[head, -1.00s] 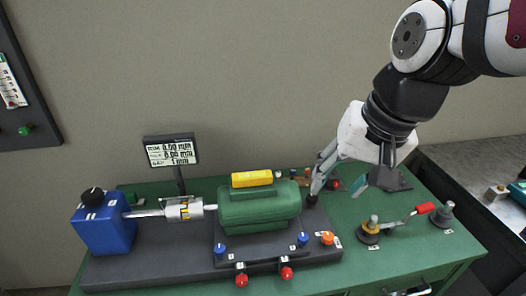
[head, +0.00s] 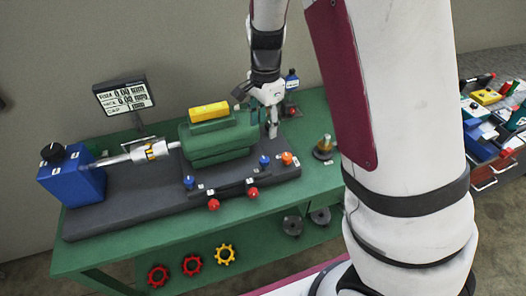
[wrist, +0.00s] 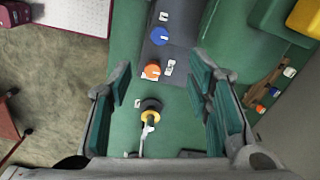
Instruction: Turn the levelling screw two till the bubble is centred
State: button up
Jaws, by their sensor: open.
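The yellow block (head: 209,112), perhaps the level, lies on the green motor housing (head: 215,140); no bubble can be made out. Two blue knobs (head: 189,182) (head: 264,161), two red knobs (head: 213,204) (head: 253,192) and an orange knob (head: 287,158) stand along the front and right of the dark base. I cannot read which is screw two. My gripper (head: 271,130) hangs just right of the housing. In the wrist view, my gripper (wrist: 162,82) is open and empty, with the orange knob (wrist: 152,72) and a blue knob (wrist: 158,37) below, between the fingers.
A blue box (head: 72,184) with a shaft stands at the left end of the dark base. A display (head: 124,96) stands behind. A yellow-and-black fitting (wrist: 150,107) sits near the orange knob. Red and yellow handwheels (head: 192,264) are on the lower shelf.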

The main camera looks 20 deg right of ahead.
aim_at(265, 159)
notch_tip(265, 159, down, 14)
jog(key=shift+r, duration=0.2)
jog(key=shift+c, duration=0.6)
grip_shut()
